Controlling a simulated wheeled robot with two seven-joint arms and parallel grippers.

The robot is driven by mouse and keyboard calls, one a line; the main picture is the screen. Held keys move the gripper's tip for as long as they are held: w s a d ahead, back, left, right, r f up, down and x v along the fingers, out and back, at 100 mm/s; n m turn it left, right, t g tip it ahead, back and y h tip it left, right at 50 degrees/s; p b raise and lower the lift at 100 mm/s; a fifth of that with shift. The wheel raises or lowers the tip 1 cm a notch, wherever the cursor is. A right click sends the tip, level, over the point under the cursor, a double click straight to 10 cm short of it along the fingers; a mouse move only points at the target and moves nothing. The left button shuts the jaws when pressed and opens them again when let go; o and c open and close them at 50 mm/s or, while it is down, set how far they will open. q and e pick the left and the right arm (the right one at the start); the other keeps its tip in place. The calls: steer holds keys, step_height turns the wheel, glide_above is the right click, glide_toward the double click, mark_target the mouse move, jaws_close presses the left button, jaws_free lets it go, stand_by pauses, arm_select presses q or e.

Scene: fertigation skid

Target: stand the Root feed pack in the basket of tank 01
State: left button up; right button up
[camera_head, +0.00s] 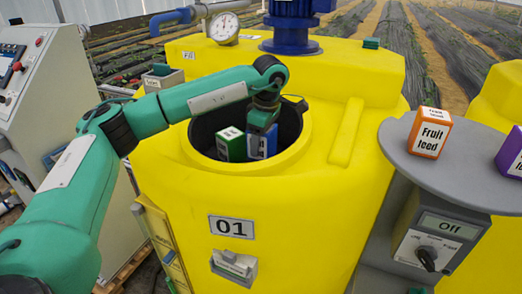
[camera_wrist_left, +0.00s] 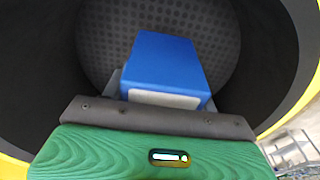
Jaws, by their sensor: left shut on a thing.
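My left gripper (camera_head: 263,124) reaches down into the round dark opening of yellow tank 01 (camera_head: 290,215). It is shut on a blue pack (camera_head: 271,141), which also shows in the left wrist view (camera_wrist_left: 165,62). Its label is too small to read, so I cannot confirm it is the Root feed pack. A green pack (camera_head: 231,145) is in the opening, just left of the blue one. In the wrist view, the dark dotted basket floor (camera_wrist_left: 110,35) lies beyond the blue pack; I cannot tell whether the pack touches it. My right gripper is out of view.
An orange Fruit feed pack (camera_head: 431,132) and a purple pack (camera_head: 512,153) stand on a grey shelf (camera_head: 400,145) at the right. Below is a control box (camera_head: 425,247) reading Off. A blue motor (camera_head: 290,25) and gauge (camera_head: 224,28) are behind the opening.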

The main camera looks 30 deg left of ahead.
mark_target(261, 153)
arm_select(q)
step_height(261, 153, down, 4)
steer(key=shift+r+p, duration=0.1)
steer(key=shift+p, duration=0.45)
steer(key=shift+f, duration=0.2)
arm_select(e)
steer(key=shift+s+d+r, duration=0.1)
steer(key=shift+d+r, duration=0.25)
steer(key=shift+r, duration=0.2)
arm_select(q)
steer(key=shift+f, duration=0.15)
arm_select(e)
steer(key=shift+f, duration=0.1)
arm_select(q)
steer(key=o, duration=1.2)
